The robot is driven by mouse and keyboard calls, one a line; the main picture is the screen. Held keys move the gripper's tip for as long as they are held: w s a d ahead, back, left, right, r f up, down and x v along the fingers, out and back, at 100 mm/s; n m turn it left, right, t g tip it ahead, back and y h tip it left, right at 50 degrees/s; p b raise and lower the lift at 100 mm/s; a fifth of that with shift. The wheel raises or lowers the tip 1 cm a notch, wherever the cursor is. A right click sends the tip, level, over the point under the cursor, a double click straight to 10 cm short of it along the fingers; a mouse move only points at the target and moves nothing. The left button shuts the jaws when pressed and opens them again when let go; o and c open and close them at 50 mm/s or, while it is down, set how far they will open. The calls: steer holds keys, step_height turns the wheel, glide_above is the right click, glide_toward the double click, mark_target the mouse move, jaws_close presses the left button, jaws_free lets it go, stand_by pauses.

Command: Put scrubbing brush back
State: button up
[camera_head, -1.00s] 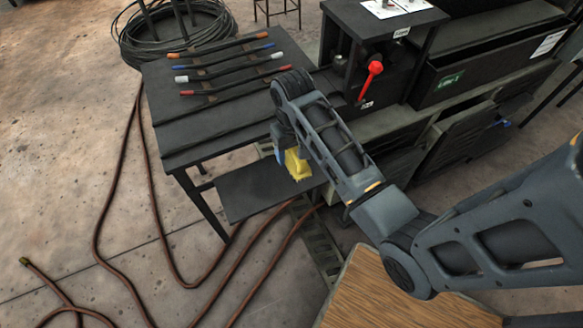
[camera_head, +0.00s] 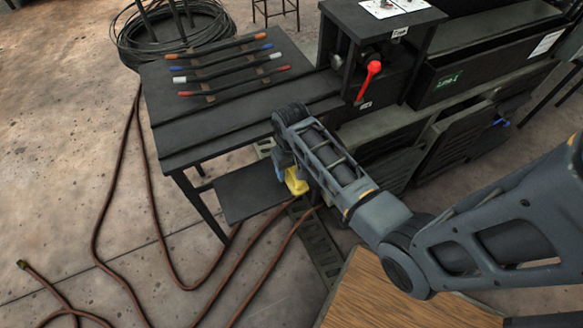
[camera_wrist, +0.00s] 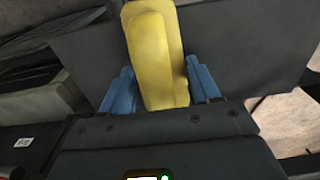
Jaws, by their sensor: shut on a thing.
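The scrubbing brush (camera_wrist: 158,60) is yellow. In the wrist view it stands between the two blue fingers of my gripper (camera_wrist: 160,88), which is shut on it. In the head view the yellow brush (camera_head: 296,182) shows below my wrist, with my gripper (camera_head: 284,172) mostly hidden behind the arm. It hangs beside the right end of the low dark shelf (camera_head: 245,192) under the black table. In the wrist view a dark flat panel (camera_wrist: 245,40) lies behind the brush. I cannot tell whether the brush touches the shelf.
The black table (camera_head: 215,130) carries several rods with coloured ends (camera_head: 228,68). A bench with a red-handled lever (camera_head: 368,80) and open drawers stands to the right. Reddish hoses (camera_head: 150,200) lie on the floor at left. A wooden top (camera_head: 400,295) is in front.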

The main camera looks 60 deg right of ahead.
steer(key=o, duration=1)
steer(key=shift+f, duration=0.1)
step_height(320, 180, up, 12)
steer(key=shift+r+p, duration=0.15)
steer(key=shift+p, duration=0.2)
steer(key=s+a+f+t, duration=0.1)
steer(key=s+a+f, duration=0.1)
steer(key=s+a+f+n+t+h, duration=0.1)
steer(key=s+a+f, duration=0.1)
steer(key=a, duration=0.1)
steer(key=shift+s+f+n+t, duration=0.15)
steer(key=shift+s+n+t, duration=0.15)
steer(key=shift+s+t, duration=0.1)
steer(key=s+a+r+n+t, duration=0.4)
steer(key=s+a+r+t, duration=0.4)
steer(key=s+a+r, duration=0.3)
steer(key=s+r+t, duration=0.1)
steer(key=s+r, duration=0.1)
steer(key=r, duration=0.2)
steer(key=s+a+r+t, duration=0.1)
steer(key=s+r, duration=0.1)
steer(key=r, duration=0.2)
steer(key=s+a+r+n+t+y, duration=0.1)
steer(key=s+r+t, duration=0.1)
steer(key=r, duration=0.3)
steer(key=shift+s+a+r, duration=0.1)
steer(key=shift+s+a, duration=0.1)
steer(key=shift+s, duration=0.3)
